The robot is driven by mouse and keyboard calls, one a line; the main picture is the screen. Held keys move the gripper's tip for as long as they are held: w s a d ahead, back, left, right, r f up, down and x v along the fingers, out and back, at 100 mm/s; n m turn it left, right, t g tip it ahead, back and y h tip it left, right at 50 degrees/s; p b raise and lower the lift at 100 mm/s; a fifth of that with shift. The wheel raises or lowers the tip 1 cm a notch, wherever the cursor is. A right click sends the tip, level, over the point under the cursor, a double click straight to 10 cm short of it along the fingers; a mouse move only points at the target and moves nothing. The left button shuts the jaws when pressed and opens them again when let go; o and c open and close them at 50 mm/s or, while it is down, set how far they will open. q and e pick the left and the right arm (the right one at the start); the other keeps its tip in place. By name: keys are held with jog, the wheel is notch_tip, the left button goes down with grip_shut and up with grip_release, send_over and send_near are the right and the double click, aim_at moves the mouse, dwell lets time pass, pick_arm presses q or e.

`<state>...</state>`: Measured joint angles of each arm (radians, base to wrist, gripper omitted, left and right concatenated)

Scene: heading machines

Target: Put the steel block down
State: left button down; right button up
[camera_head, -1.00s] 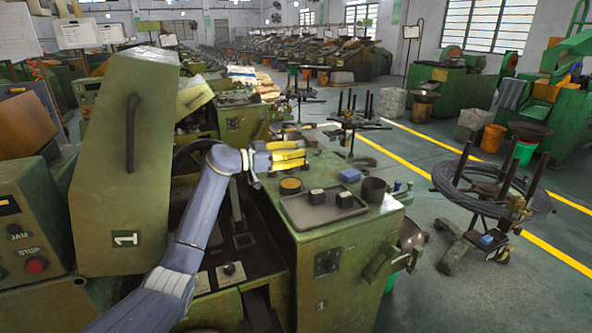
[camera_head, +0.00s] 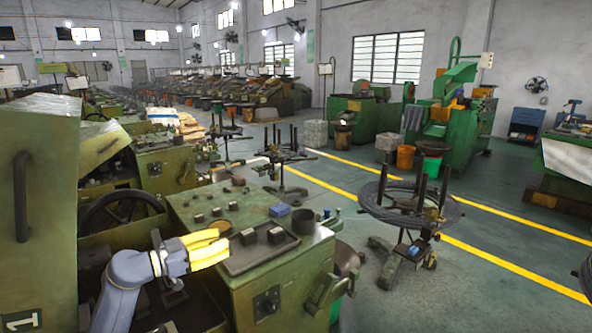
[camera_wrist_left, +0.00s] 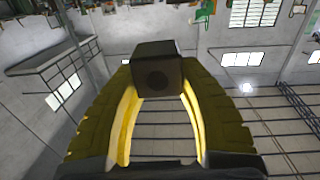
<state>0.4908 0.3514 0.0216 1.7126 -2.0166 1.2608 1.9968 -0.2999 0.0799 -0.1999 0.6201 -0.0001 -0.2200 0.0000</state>
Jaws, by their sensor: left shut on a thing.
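My left gripper (camera_head: 207,248), with yellow fingers, is at the left side of the dark tray (camera_head: 262,262) on the green machine top. In the left wrist view a dark steel block (camera_wrist_left: 157,70) sits between the fingertips, and the gripper is shut on it. In the head view I cannot make out the held block at the fingers. Two dark blocks with light tops, one on the left (camera_head: 248,237) and one on the right (camera_head: 276,235), stand in the tray. My right gripper is in neither view.
A round brown-topped pot (camera_head: 220,227) stands just behind the fingers. Several small blocks (camera_head: 217,212) stand farther back on the machine top. A blue block (camera_head: 280,210) and a dark cup (camera_head: 303,221) are behind the tray. A green machine cover (camera_head: 45,200) rises at left.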

pick_arm(q)
jog(key=s+f+n+t+y, duration=0.2)
jog(key=s+f+y, duration=0.1)
jog(key=s, duration=0.6)
jog(key=s+f+n+t+y, duration=0.2)
jog(key=s+f, duration=0.3)
jog(key=s, duration=0.4)
jog(key=shift+d+f+n+t+y, duration=0.35)
jog(key=shift+f+n+t+y, duration=0.05)
